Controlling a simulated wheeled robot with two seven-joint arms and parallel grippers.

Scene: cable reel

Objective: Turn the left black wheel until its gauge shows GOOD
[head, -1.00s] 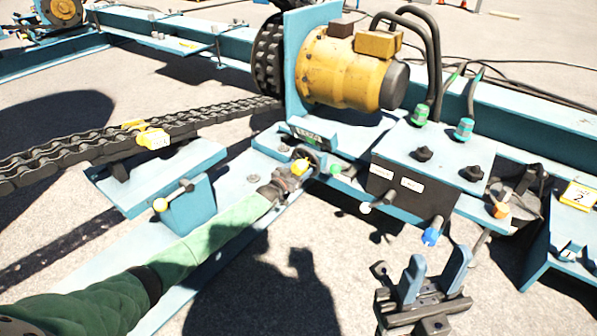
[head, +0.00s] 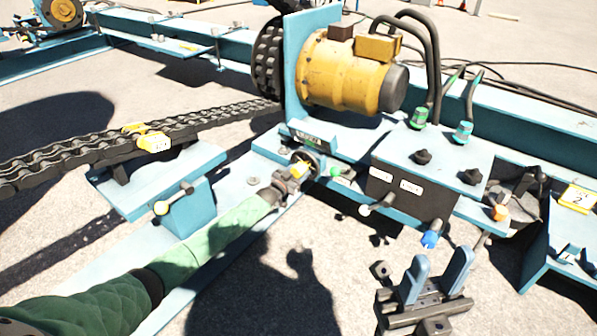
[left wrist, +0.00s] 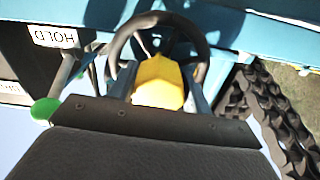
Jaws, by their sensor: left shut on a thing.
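The left black wheel (head: 318,160) sits low on the blue frame, below the yellow motor, partly hidden by my left gripper. In the left wrist view its black rim (left wrist: 158,19) arches around a yellow middle piece (left wrist: 158,82). My left gripper (head: 299,168) is shut on that piece, with one blue finger at each side. A small dark plate with a green strip (head: 306,138) is just behind the wheel; its lettering is too small to read. My right gripper (head: 436,277) is open and empty, above the ground at lower right.
A yellow motor (head: 348,72) stands behind the wheel. A chain (head: 80,150) runs to the left. A control box (head: 408,190) with knobs and levers is on the right. A HOLD label (left wrist: 54,37) and green knob (left wrist: 45,109) are close to my left gripper.

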